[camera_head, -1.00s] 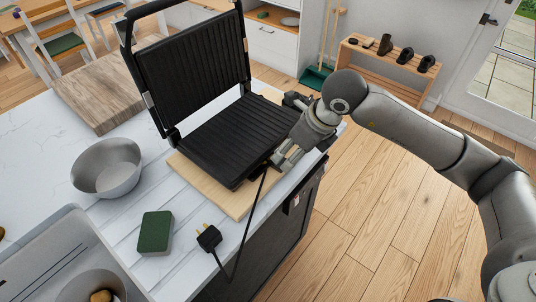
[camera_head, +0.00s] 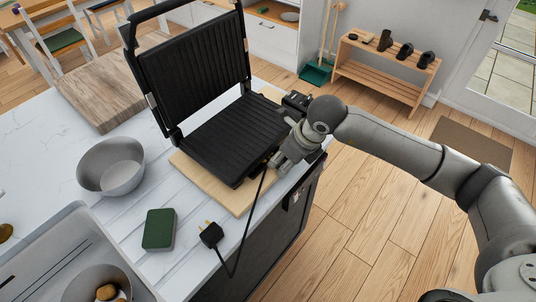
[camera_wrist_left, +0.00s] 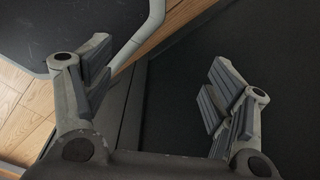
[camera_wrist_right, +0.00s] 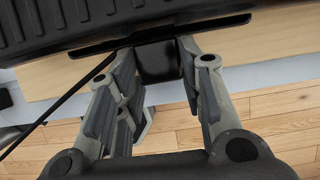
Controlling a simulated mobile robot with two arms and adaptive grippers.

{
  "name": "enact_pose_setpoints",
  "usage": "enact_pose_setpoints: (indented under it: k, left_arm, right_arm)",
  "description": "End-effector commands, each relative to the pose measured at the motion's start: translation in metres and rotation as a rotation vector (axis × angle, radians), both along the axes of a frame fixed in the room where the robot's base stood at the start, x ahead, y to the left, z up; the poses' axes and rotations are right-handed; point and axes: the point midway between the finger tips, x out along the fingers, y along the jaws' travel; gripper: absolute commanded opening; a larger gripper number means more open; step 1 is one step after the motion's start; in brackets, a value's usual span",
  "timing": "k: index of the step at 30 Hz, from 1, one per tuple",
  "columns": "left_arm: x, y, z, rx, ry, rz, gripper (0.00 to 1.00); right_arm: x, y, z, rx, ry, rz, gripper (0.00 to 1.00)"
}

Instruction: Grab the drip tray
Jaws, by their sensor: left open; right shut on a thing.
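The open black contact grill (camera_head: 220,135) stands on a light wooden board at the counter edge. The drip tray shows in the right wrist view as a black block (camera_wrist_right: 158,62) under the grill's ribbed lower plate. My right gripper (camera_head: 274,161) is at the grill's near right side, low beside the plate. In the right wrist view its fingers (camera_wrist_right: 157,75) are on both sides of the black block, shut on it. In the head view the tray is mostly hidden by the gripper and grill. My left gripper (camera_wrist_left: 160,82) is open and empty, seen only in the left wrist view.
The grill's black cord runs past my right gripper to a plug (camera_head: 211,235) on the counter. A grey bowl (camera_head: 111,167), a green sponge (camera_head: 159,230) and a sink (camera_head: 62,250) are to the left. Free wooden floor (camera_head: 360,215) lies right of the counter.

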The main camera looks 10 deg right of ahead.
Motion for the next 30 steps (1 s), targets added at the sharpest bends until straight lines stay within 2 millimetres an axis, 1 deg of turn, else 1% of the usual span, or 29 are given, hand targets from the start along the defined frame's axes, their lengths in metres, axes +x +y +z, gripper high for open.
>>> enact_pose_setpoints:
  k: [1,2,3,14,22,30]
  left_arm:
    - [0.000,0.000,0.000,0.000,0.000,0.000,0.78]
    - [0.000,0.000,0.000,0.000,0.000,0.000,0.78]
    - [0.000,0.000,0.000,0.000,0.000,0.000,0.78]
    - [0.000,0.000,-0.002,0.000,-0.001,0.000,0.78]
    - [0.000,0.000,-0.012,0.000,0.000,0.000,0.78]
    - [0.000,0.000,-0.019,0.000,0.000,0.001,0.78]
  right_arm:
    - [0.000,0.000,0.000,0.000,0.000,0.000,0.16]
    - [0.000,0.000,0.000,0.000,0.000,0.000,0.12]
    - [0.000,0.000,0.000,0.001,-0.001,0.000,0.12]
    - [0.000,0.000,0.001,0.000,-0.001,0.000,0.11]
    - [0.001,0.000,0.004,0.001,-0.003,0.000,0.11]
    - [-0.017,-0.014,0.004,-0.001,-0.001,-0.001,0.11]
